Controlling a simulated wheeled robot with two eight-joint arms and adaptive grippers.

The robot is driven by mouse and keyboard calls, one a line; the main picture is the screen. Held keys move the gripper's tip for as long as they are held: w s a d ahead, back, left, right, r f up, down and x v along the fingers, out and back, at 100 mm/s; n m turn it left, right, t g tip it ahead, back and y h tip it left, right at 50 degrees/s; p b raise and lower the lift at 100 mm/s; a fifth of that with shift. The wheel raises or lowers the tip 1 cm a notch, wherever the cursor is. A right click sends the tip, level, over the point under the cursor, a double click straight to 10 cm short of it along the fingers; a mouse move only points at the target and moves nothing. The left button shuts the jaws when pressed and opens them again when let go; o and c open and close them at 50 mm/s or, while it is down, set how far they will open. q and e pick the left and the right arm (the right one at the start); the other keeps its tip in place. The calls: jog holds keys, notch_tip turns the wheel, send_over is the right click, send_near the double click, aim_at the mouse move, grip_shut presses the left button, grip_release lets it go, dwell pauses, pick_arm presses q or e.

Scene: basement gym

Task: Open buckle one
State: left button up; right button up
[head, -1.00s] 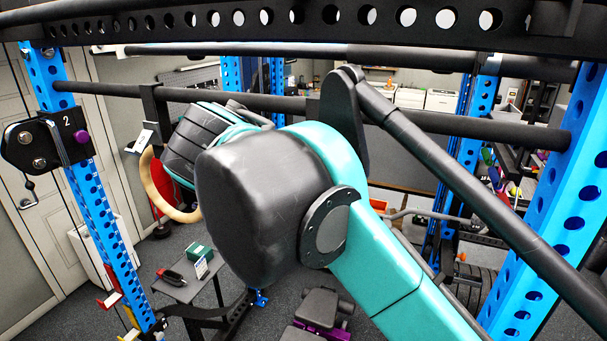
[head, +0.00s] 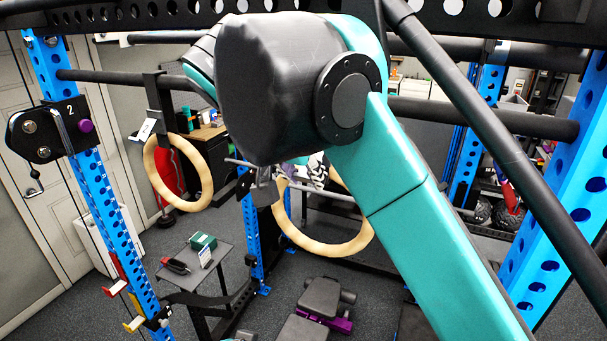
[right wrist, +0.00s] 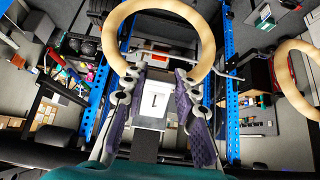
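A wooden ring (head: 322,248) hangs partly behind my right arm in the head view. In the right wrist view this ring (right wrist: 113,30) is close, above a white card (right wrist: 153,104) with a dark mark like an L or an inverted 1. The card sits on a dark strap (right wrist: 146,146). My right gripper (right wrist: 157,76) is open, its purple-padded fingers on either side of the card and strap; contact cannot be told. In the head view the right gripper (head: 265,183) is small and partly hidden. A second ring (head: 205,168) hangs left, below a white card (head: 146,130). My left gripper is out of view.
A blue rack post (head: 88,180) stands left and another (head: 560,200) right. A dark bar (head: 120,80) crosses above the rings. A small table (head: 208,272) with a green box (head: 203,242) and a bench (head: 318,298) stand below. My teal arm blocks the centre.

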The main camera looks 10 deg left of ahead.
jog(key=o, duration=0.4)
jog(key=shift+o, duration=0.2)
jog(key=v, duration=0.7)
jog(key=shift+s, duration=0.1)
jog(key=shift+a, duration=0.1)
